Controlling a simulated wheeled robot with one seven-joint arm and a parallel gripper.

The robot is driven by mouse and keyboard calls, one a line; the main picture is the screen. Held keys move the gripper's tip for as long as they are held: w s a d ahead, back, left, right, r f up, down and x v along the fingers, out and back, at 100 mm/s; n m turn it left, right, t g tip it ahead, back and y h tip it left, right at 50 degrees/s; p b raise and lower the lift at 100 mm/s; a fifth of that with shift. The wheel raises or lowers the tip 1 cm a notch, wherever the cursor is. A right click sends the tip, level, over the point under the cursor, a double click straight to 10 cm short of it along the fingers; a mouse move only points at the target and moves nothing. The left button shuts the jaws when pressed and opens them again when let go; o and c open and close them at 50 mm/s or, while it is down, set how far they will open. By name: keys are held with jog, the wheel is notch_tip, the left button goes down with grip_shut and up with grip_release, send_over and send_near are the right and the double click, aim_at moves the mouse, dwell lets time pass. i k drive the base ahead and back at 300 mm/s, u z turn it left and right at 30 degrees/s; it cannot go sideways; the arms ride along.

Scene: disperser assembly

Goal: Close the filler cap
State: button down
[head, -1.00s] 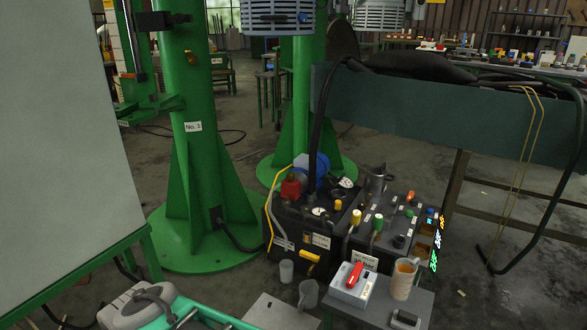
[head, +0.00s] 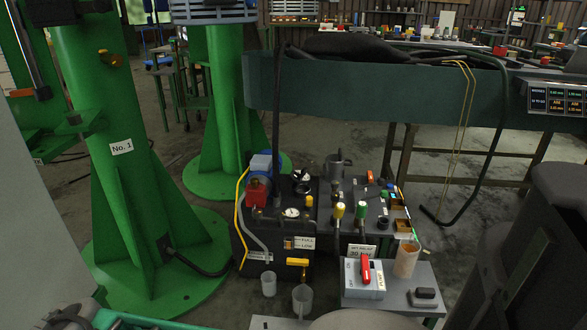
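The black hydraulic unit (head: 275,240) stands on the floor in the middle of the head view. Its top carries a pressure gauge (head: 291,213), a black round part (head: 302,188) behind the gauge, and another black round knob or cap (head: 383,222) at the right. I cannot tell which of these is the filler cap, or whether it is open or closed. A metal jug (head: 337,165) is at the back of the unit. My gripper is not in view; dark grey parts at the right and bottom edges seem to be my arm.
A switch box (head: 361,290) with a red lever, a brownish cup (head: 406,260) and a small black object (head: 424,297) sit on a low grey stand in front. Clear cups (head: 269,284) stand left of it.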

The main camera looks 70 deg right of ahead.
aim_at(296, 181)
jog(key=z, duration=0.65)
jog(key=i, duration=0.75)
jog(key=z, duration=0.9)
